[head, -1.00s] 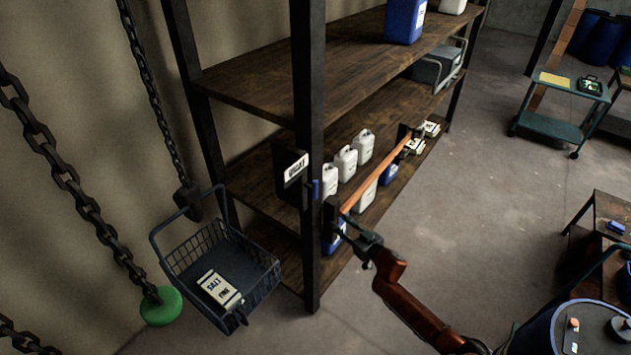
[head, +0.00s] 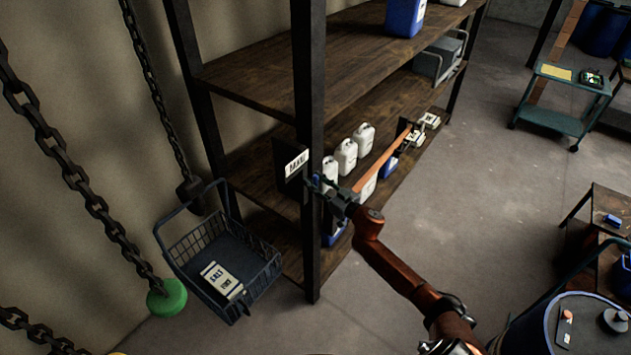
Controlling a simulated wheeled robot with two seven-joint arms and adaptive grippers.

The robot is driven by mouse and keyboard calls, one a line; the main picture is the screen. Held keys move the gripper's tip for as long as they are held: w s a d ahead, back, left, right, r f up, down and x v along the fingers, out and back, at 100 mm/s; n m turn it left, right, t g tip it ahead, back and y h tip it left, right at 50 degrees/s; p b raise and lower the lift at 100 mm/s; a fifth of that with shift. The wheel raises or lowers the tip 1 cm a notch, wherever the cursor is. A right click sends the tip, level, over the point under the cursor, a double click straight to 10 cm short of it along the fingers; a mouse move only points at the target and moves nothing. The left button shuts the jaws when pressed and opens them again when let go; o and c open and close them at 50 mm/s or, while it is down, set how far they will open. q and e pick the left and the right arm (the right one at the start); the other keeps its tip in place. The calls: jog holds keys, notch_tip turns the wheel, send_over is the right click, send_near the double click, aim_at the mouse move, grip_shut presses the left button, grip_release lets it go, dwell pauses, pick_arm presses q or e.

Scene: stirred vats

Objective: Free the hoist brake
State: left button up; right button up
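A dark box labelled BRAKE (head: 296,164) is fixed to the black shelf post. In the earlier frame a small blue lever shows at its right side. Now my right gripper (head: 319,187) is at that spot, its fingers beside the post, and it mostly covers the lever. I cannot tell if the fingers touch or enclose it, or how far they are parted. A dark wire basket (head: 272,272) holding a white labelled pack (head: 222,280) is at the lower left, beside the hoist chains (head: 70,165). My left gripper is not in view.
A drum (head: 580,300) and green cart (head: 553,120) stand right. The middle floor is clear.

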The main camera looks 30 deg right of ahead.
jog(key=shift+c, duration=0.3)
grip_shut()
dwell(0.4)
jog(key=n+b, duration=0.2)
jog(key=n, duration=0.1)
jog(key=shift+a+f+t+b, duration=0.2)
jog(key=shift+t+b, duration=0.1)
jog(key=shift+b, duration=0.1)
jog(key=n+b, duration=0.1)
jog(key=n, duration=0.1)
jog(key=n+y+b, duration=0.1)
jog(key=n+b, duration=0.1)
jog(key=shift+s+a+f+t, duration=0.15)
jog(key=shift+t, duration=0.15)
jog(key=shift+s+a+f+n+y+b, duration=0.15)
jog(key=shift+n+y+b, duration=0.4)
jog(key=shift+n+b, duration=1.45)
jog(key=shift+w+a+f+n+y+b, duration=0.15)
jog(key=shift+n+y+b, duration=0.45)
jog(key=shift+n+b, duration=1.35)
jog(key=shift+s+a+f+n+y+b, duration=0.15)
jog(key=shift+n+y+b, duration=0.4)
jog(key=shift+n+b, duration=1.45)
jog(key=shift+d+n+p, duration=0.1)
jog(key=shift+n+p, duration=0.6)
jog(key=shift+n, duration=0.15)
